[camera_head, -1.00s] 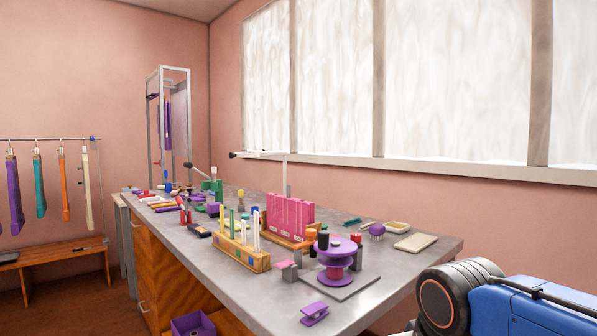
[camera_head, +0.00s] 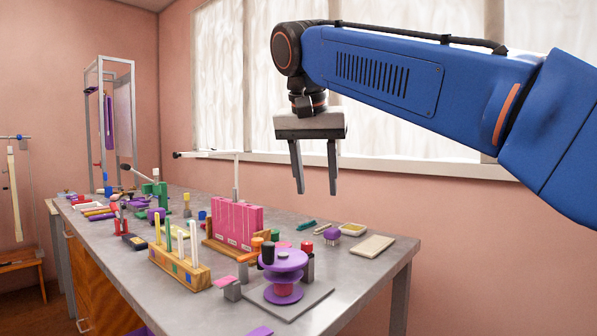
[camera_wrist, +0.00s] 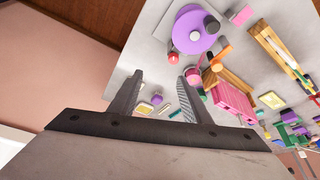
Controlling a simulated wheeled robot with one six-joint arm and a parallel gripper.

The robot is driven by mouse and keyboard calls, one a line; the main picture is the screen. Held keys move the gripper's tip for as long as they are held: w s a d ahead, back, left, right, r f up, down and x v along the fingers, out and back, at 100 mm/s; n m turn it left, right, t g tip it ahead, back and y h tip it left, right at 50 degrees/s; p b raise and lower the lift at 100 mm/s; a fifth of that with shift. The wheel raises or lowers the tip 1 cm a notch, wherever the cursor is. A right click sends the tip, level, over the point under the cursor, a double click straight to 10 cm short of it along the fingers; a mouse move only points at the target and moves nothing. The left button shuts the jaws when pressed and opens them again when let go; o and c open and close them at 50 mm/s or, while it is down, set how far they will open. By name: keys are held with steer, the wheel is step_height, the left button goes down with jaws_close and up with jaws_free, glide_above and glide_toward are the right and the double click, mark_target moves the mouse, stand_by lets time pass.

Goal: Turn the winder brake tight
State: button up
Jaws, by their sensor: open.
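The winder is a purple two-flanged spool (camera_head: 284,261) standing on a grey plate (camera_head: 312,300) near the table's front right corner. A black knob (camera_head: 267,252) stands up at its left. A red-capped grey post (camera_head: 308,263) stands at its right; the red cap also shows in the wrist view (camera_wrist: 173,58). I cannot tell which of these is the brake. My gripper (camera_head: 316,191) is open and empty, pointing down, well above the table and apart from the winder. In the wrist view the purple flange (camera_wrist: 193,32) lies beyond the fingertips (camera_wrist: 160,76).
A wooden rack of upright tubes (camera_head: 181,265) stands left of the winder. Pink folders (camera_head: 237,228) stand in a holder behind it. A purple pincushion (camera_head: 332,234), a small tray (camera_head: 353,229) and a beige pad (camera_head: 372,244) lie behind right. The air around my gripper is clear.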

mark_target(307, 242)
steer(key=a+r, duration=0.2)
steer(key=a, duration=0.2)
steer(key=x, duration=1.7)
steer(key=shift+w+d+f, duration=0.1)
steer(key=shift+w+f, duration=0.1)
steer(key=shift+f, duration=0.05)
steer(key=c, duration=1.1)
